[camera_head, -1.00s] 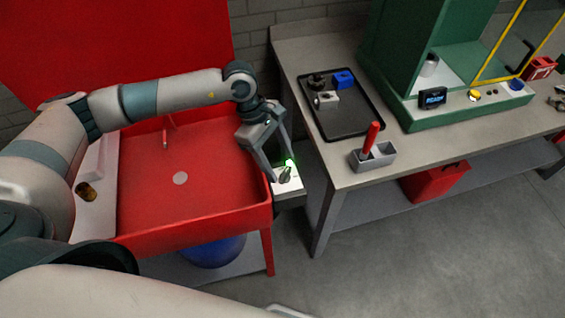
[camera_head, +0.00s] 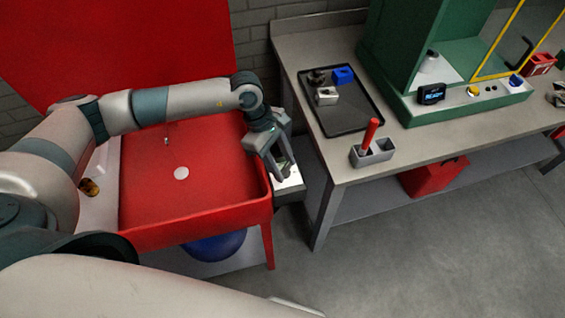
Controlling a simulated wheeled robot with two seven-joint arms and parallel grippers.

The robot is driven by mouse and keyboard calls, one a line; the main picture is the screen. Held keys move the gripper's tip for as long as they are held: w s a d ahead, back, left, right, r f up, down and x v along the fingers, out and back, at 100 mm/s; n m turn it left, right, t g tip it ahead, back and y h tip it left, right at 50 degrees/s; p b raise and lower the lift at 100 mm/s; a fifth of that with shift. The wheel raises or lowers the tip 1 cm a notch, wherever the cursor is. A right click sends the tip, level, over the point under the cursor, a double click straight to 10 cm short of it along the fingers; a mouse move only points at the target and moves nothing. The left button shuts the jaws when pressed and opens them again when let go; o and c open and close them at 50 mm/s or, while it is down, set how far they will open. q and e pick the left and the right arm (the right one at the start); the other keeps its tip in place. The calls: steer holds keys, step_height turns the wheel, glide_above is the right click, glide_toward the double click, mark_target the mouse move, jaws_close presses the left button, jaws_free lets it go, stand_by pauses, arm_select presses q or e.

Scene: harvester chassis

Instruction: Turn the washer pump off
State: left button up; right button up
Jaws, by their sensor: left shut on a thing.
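The washer pump's control box (camera_head: 291,190) has a pale top and sits at the right front corner of the red washer basin (camera_head: 215,215). My left gripper (camera_head: 284,174) reaches down over the box from above. It is shut on the switch knob, and its fingers hide most of the knob. I cannot make out which way the knob points or whether the green lamp is lit, because the gripper covers that spot. My right gripper is not in view.
A workbench (camera_head: 345,172) stands to the right, with a black tray (camera_head: 350,121) of small parts, a grey holder (camera_head: 372,157) with a red-handled tool, and a green cabinet (camera_head: 465,105). A red box (camera_head: 435,177) is on the shelf below. Grey floor is free in front.

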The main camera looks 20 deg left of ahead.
arm_select(q)
steer(key=shift+s+f+n+t+b, duration=0.15)
steer(key=shift+n+t+b, duration=0.25)
steer(key=shift+n+b, duration=0.75)
steer(key=n+t+b, duration=0.2)
steer(key=n+b, duration=0.2)
steer(key=b, duration=0.1)
steer(key=shift+s+d, duration=0.1)
steer(key=shift+r+n+t+y+b, duration=0.2)
steer(key=shift+n+t+y+b, duration=0.15)
steer(key=shift+n+b, duration=1)
steer(key=o, duration=1)
steer(key=shift+o, duration=0.2)
